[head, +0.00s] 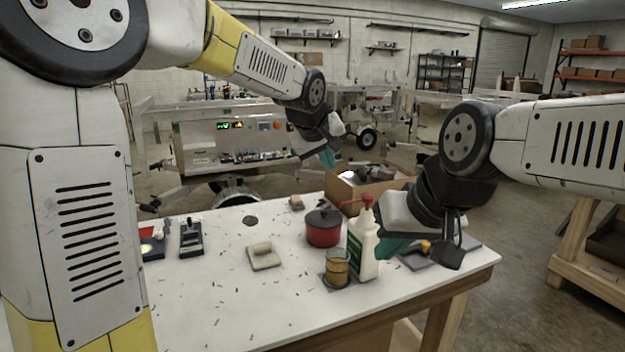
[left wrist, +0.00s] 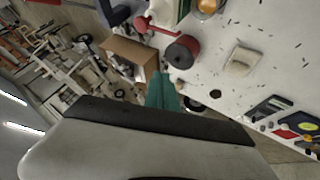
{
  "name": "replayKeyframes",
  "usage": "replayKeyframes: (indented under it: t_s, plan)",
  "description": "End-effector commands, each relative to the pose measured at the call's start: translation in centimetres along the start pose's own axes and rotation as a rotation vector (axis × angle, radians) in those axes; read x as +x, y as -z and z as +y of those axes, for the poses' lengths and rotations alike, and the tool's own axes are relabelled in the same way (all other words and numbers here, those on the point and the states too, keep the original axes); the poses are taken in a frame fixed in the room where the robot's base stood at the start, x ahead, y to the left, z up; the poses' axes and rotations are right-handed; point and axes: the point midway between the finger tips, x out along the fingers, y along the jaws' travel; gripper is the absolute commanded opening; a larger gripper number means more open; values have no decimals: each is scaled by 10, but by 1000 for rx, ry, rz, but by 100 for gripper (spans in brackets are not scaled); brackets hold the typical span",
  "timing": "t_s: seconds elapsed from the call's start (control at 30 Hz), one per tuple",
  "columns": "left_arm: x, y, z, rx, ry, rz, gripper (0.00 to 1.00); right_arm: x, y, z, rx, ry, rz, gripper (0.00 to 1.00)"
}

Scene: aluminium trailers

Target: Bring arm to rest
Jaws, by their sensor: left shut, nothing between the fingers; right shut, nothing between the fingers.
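My left gripper (head: 327,158) hangs above the far edge of the white table (head: 200,300), close to the cardboard box. Its teal fingers are together and empty, and they also show in the left wrist view (left wrist: 162,92). My right gripper (head: 388,249) is low over the right part of the table, just right of the white pump bottle (head: 363,245). Its teal fingers are partly hidden behind the bottle, and nothing shows held in it.
A red pot (head: 323,229), a glass of amber liquid (head: 337,268), a sanding block (head: 264,257) and a black device (head: 191,238) stand on the table. The cardboard box (head: 345,192) is at the back. The front left tabletop is mostly clear apart from small scattered bits.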

Motion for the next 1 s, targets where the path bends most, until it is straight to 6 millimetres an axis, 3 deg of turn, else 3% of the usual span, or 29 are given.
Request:
replayKeyframes:
  t_s: [0.03, 0.2, 0.4, 0.5, 0.7, 1.0]
  plan:
    - [-26, 0, -30, 11, 17, 1, 0, 0, 0, 0, 0, 0, 0, 0]
    - [-94, -30, -114, 91, 69, -31, 0, 0, 0, 0, 0, 0, 0, 0]
    - [-156, -96, -191, 194, 107, -75, 0, 0, 0, 0, 0, 0, 0, 0]
    - [-175, -130, -216, 241, 116, -94, 0, 0, 0, 0, 0, 0, 0, 0]
    - [-190, -173, -239, 300, 123, -118, 0, 0, 0, 0, 0, 0, 0, 0]
    - [-191, -180, -242, 314, 122, -124, 0, 0, 0, 0, 0, 0, 0, 0]
